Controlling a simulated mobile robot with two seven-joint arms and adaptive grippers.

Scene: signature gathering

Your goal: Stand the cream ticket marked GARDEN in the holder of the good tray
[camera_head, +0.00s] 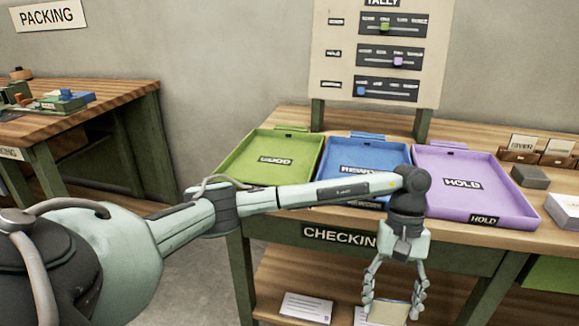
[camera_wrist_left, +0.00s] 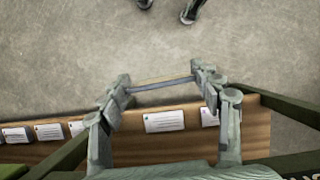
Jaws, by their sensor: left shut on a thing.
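My left gripper (camera_head: 394,300) hangs in front of the checking table. It is shut on a cream ticket (camera_head: 390,313), whose marking I cannot read. In the left wrist view the ticket (camera_wrist_left: 160,83) shows edge-on as a thin strip between the fingertips of my left gripper (camera_wrist_left: 162,86). The good tray (camera_head: 238,172) is green, with a GOOD label, on the table's left part. A small green holder (camera_head: 292,128) is at its back edge; I see no ticket in it. My right gripper is not in view.
A blue tray (camera_head: 362,150) and a purple HOLD tray (camera_head: 480,190) stand right of the good tray. My left arm crosses before them. Small holders with tickets (camera_head: 523,146) stand at the far right. Cards (camera_head: 306,307) lie on the lower shelf. A tally board (camera_head: 380,50) rises behind.

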